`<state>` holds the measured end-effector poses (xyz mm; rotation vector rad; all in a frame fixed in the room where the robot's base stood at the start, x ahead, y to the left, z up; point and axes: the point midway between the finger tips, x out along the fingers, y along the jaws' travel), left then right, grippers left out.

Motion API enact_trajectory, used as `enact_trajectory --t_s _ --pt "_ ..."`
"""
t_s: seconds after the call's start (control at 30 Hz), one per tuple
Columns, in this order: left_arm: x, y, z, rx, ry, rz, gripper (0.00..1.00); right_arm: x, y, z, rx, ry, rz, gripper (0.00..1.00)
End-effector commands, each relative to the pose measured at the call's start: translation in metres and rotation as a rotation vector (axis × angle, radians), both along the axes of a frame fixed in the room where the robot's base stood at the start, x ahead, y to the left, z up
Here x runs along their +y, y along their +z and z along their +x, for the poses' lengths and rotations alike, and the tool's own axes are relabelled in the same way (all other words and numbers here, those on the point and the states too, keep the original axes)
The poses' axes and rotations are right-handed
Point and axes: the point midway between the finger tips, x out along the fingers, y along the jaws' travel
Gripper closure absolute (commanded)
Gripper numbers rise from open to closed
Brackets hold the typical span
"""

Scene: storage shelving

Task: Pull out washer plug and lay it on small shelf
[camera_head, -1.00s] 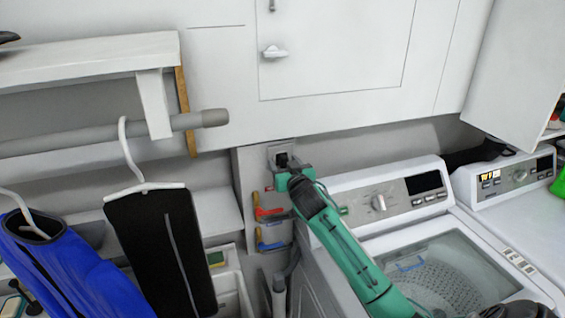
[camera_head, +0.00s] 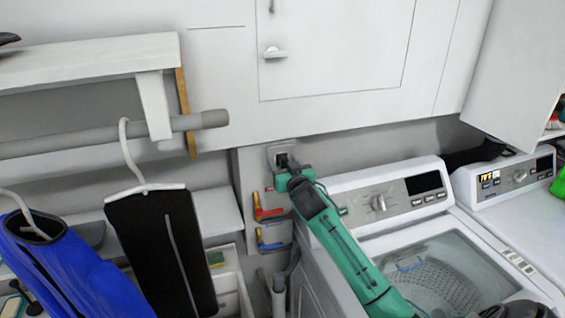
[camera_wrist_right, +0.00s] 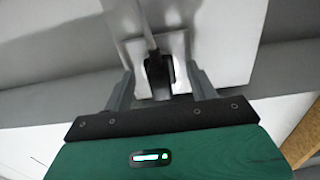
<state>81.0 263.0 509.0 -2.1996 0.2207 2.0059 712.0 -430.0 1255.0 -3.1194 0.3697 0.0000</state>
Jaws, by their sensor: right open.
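The washer plug (camera_wrist_right: 158,75) is black and sits at a light outlet plate (camera_wrist_right: 181,48) on the wall, with its cord running up in the right wrist view. My right gripper (camera_wrist_right: 160,80) is open, with one finger on each side of the plug. I cannot tell whether either finger touches it. In the head view the right gripper (camera_head: 284,168) is at the outlet, above the washer (camera_head: 388,205), and hides part of the plug. A narrow grey shelf (camera_head: 217,213) is left of the outlet, partly behind hanging clothes. My left gripper is not in view.
Red and blue valve handles (camera_head: 268,212) and hoses are just below the outlet. A black garment (camera_head: 160,245) and a blue one (camera_head: 65,265) hang at the left from a grey rod (camera_head: 75,138). A white cabinet (camera_head: 330,50) overhangs the outlet. A second machine (camera_head: 515,177) is at the right.

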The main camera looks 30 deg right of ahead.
Motion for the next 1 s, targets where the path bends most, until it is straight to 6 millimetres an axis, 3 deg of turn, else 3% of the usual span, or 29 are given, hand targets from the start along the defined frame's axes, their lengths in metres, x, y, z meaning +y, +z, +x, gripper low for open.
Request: enact_trajectory --t_s 0.37,0.4,0.7,1.0 --pt "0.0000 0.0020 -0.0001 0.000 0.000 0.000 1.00 0.0003 -0.0001 0.0001 0.000 0.000 -0.001 0.42" --pt "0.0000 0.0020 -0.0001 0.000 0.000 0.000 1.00 0.0003 -0.0001 0.0001 0.000 0.000 -0.001 0.44" --pt "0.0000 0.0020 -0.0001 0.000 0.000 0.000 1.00 0.0003 0.0000 0.0001 0.000 0.000 -0.001 1.00" --pt "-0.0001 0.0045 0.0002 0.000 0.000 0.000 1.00 0.0026 0.0003 -0.0071 0.000 0.001 0.000 1.00"
